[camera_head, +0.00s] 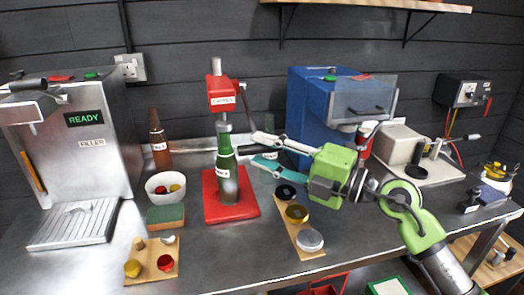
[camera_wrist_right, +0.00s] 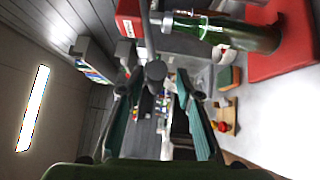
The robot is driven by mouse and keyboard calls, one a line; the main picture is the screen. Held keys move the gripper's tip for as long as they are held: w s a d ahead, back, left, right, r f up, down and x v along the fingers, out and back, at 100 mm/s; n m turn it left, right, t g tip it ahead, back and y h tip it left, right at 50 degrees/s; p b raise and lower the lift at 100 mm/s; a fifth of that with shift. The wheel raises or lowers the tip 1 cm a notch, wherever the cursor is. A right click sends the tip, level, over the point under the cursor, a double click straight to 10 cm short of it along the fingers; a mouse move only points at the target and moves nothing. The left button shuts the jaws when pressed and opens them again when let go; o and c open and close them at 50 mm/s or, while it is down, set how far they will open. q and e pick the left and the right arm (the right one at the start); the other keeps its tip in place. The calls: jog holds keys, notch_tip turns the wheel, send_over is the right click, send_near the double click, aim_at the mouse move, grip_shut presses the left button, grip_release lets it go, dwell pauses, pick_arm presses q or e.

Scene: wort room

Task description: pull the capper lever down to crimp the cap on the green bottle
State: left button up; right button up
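The red capper (camera_head: 221,92) stands on a red base (camera_head: 212,209) on the steel counter. A green bottle (camera_head: 226,165) stands upright on that base under the capper head. The capper's thin lever (camera_head: 244,105) slants down to the right from the head. My right gripper (camera_head: 262,151) is open just right of the bottle, its fingers pointing left. In the right wrist view the lever's dark knob (camera_wrist_right: 155,71) shows between the spread fingertips (camera_wrist_right: 157,80); I cannot tell contact. The bottle (camera_wrist_right: 243,35) lies sideways at the top there. My left gripper is not in view.
A filler machine (camera_head: 82,140) stands left, with a brown bottle (camera_head: 159,140), white bowl (camera_head: 152,188) and sponge (camera_head: 166,217) nearby. A wooden strip with several discs (camera_head: 297,228) lies right of the capper. A blue machine (camera_head: 312,105) stands behind my right gripper.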

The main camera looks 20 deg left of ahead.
jog(key=v, duration=1.1)
jog(key=shift+w+f, duration=0.15)
jog(key=shift+f, duration=0.05)
jog(key=shift+d, duration=0.1)
